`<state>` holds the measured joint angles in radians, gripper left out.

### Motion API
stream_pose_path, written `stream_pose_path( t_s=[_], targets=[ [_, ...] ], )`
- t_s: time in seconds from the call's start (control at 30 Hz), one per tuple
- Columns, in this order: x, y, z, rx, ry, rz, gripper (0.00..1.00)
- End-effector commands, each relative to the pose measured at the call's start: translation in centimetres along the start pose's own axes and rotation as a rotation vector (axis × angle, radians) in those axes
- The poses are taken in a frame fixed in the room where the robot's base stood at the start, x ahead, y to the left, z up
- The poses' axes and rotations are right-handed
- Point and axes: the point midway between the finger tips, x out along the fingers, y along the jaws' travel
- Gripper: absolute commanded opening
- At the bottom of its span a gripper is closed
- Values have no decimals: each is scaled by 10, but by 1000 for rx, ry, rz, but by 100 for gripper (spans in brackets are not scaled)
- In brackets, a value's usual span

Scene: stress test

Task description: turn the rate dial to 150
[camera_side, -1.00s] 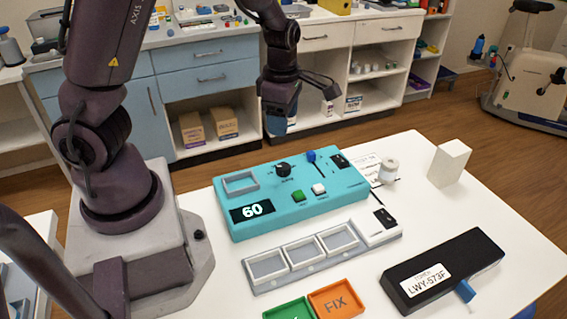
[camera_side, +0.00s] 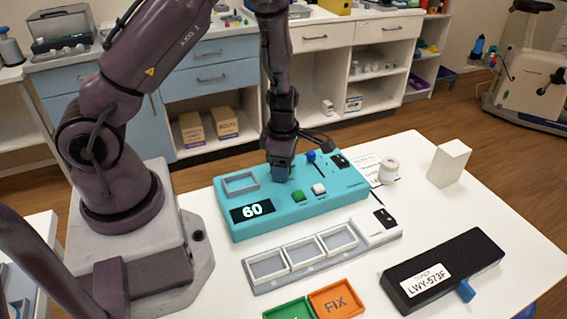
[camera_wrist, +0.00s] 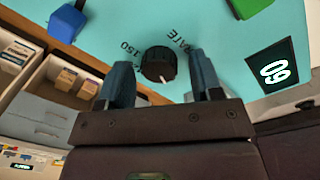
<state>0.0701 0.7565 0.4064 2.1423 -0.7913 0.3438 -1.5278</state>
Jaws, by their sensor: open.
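The teal control box (camera_side: 335,190) stands on the white table, and its display (camera_side: 251,211) reads 60. In the wrist view the black rate dial (camera_wrist: 158,65) sits between my two open fingers, with "RATE" and "150" printed near it. A white pointer mark shows at the dial's edge. My gripper (camera_wrist: 160,85) is open, one finger on each side of the dial; I cannot tell if either touches it. In the side view my gripper (camera_side: 279,172) is down at the box and hides the dial. The display (camera_wrist: 272,70) also shows in the wrist view.
A green button (camera_side: 298,196), a white button (camera_side: 319,189) and a blue-topped lever (camera_side: 311,156) are close to the dial. A grey tray (camera_side: 310,270) with square compartments lies in front. A white block (camera_side: 449,163) and a black labelled device (camera_side: 442,270) stand to the right.

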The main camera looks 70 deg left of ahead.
Motion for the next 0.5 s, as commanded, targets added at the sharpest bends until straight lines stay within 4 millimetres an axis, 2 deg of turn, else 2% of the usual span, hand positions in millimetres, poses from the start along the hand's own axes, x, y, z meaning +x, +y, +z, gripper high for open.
stream_pose_path(
  t_s=[0.27, 0.37, 0.5],
  targets=[
    [2, 0, 0, 0, -1, 0, 59],
    [2, 0, 0, 0, -1, 0, 41],
    [2, 0, 0, 0, 0, 0, 10]
  ],
)
